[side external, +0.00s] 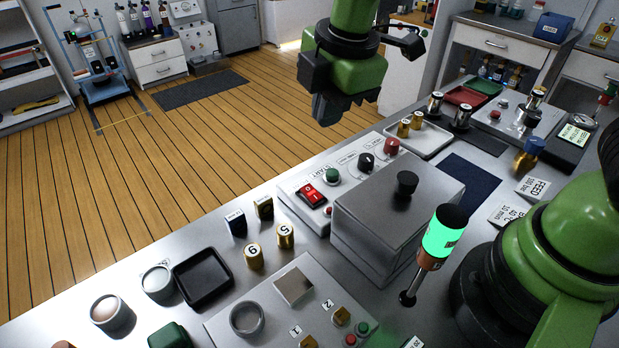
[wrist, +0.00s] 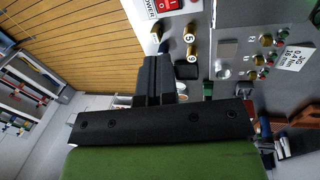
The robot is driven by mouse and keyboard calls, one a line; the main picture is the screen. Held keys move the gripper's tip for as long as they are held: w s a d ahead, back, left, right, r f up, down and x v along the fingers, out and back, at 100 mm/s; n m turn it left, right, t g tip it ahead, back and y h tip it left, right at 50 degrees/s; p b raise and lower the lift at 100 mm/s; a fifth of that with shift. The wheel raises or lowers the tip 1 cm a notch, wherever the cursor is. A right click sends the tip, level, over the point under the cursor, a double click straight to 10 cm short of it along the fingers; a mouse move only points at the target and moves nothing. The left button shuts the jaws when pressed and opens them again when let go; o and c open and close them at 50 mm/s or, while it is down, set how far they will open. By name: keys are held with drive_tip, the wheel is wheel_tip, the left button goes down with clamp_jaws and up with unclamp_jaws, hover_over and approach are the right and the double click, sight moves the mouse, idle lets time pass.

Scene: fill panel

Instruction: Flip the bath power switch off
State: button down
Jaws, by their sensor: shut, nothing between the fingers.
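The bath power switch is a red rocker (side external: 311,196) in a dark frame on the white control panel (side external: 288,186), at the panel's left end, beside a grey lidded bath (side external: 392,215). In the wrist view the red switch (wrist: 168,5) shows at the top edge, partly cut off, next to the word POWER. I cannot tell its on or off position for certain. My gripper (side external: 326,112) is above and behind the panel in the side view, clear of the switch and touching nothing. Its fingers (wrist: 158,62) are together and empty.
The panel also has a green START button (side external: 333,175), a black knob (side external: 366,161) and a red button (side external: 391,146). Brass weights (side external: 285,236) and a black tray (side external: 203,278) stand left of the bath. A glowing green-topped post (side external: 443,235) stands in front of it.

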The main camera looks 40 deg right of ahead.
sight(307, 189)
drive_tip(key=shift+n, duration=0.5)
drive_tip(key=x, duration=1.5)
drive_tip(key=shift+s+a, duration=0.1)
drive_tip(key=shift+a, duration=0.15)
drive_tip(key=shift+f, duration=0.2)
